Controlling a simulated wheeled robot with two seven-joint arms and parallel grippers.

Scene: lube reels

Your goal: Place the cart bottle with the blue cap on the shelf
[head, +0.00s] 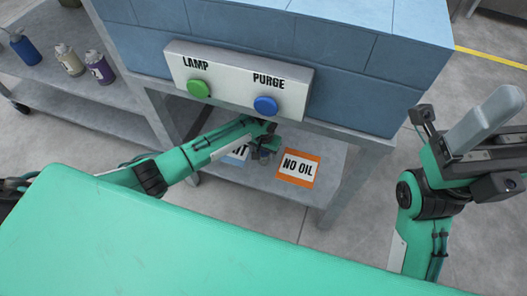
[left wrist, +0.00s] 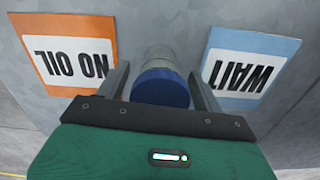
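The bottle with the blue cap (left wrist: 161,88) is between the two fingers of my left gripper (left wrist: 160,82), its cap towards the wrist camera and its grey body beyond. The fingers are close on both sides; I cannot tell if they press on it. In the head view my left gripper (head: 263,153) is low over the shelf (head: 245,185) under the blue-tiled block, and the bottle is mostly hidden there. In the wrist view the bottle is between the NO OIL and WAIT labels. My right gripper (head: 485,120) is raised at the right, its grey fingers together, empty.
An orange NO OIL label (head: 298,169) and a blue WAIT label (left wrist: 250,67) lie on the shelf. Above is a panel with a green LAMP button (head: 199,89) and a blue PURGE button (head: 265,106). A grey cart (head: 45,75) at the left holds several bottles.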

